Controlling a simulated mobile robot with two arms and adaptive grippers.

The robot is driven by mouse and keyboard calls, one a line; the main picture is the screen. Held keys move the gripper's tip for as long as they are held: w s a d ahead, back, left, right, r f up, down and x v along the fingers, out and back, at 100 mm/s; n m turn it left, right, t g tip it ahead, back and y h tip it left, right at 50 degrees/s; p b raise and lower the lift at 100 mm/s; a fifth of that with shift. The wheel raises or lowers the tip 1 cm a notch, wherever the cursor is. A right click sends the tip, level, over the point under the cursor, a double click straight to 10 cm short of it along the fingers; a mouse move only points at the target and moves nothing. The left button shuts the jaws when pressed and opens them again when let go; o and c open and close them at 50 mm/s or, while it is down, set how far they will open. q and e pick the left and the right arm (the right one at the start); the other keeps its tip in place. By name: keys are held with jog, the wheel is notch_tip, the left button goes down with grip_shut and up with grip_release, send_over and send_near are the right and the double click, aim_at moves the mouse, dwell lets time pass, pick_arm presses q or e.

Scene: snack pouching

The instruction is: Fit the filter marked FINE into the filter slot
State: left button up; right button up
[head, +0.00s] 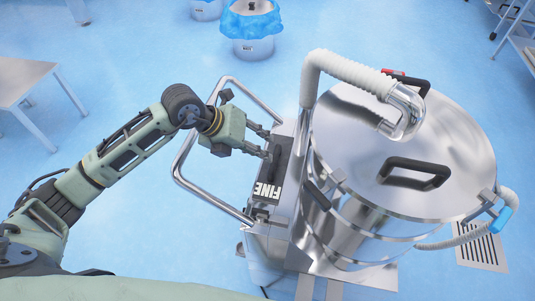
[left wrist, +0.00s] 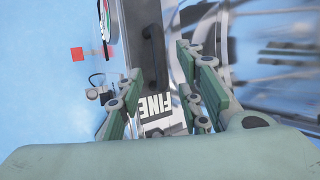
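The filter marked FINE (head: 268,188) is a dark block with a white label and a dark bar handle. It sits at the side housing of the steel machine; I cannot tell how deep it sits in the slot, whose opening is not visible. In the left wrist view the FINE label (left wrist: 157,106) lies between my finger pads, and the dark handle (left wrist: 154,50) lies beyond the fingertips. My left gripper (head: 269,145) is beside the upper end of the filter, its fingers spread and nothing clamped between them. My right gripper is not in view.
The large steel drum (head: 390,160) with a white hose (head: 345,70) stands right of the filter. A tubular steel rail (head: 215,205) loops around its left side, under my left wrist. A blue-lined bin (head: 250,25) and a table (head: 25,80) stand farther off on open floor.

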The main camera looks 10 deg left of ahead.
pick_arm(q)
jog(key=v, duration=0.4)
jog(key=shift+s+a+r+b, duration=0.15)
jog(key=shift+r+b, duration=0.15)
jog(key=shift+r, duration=0.05)
jog(key=shift+f, duration=0.1)
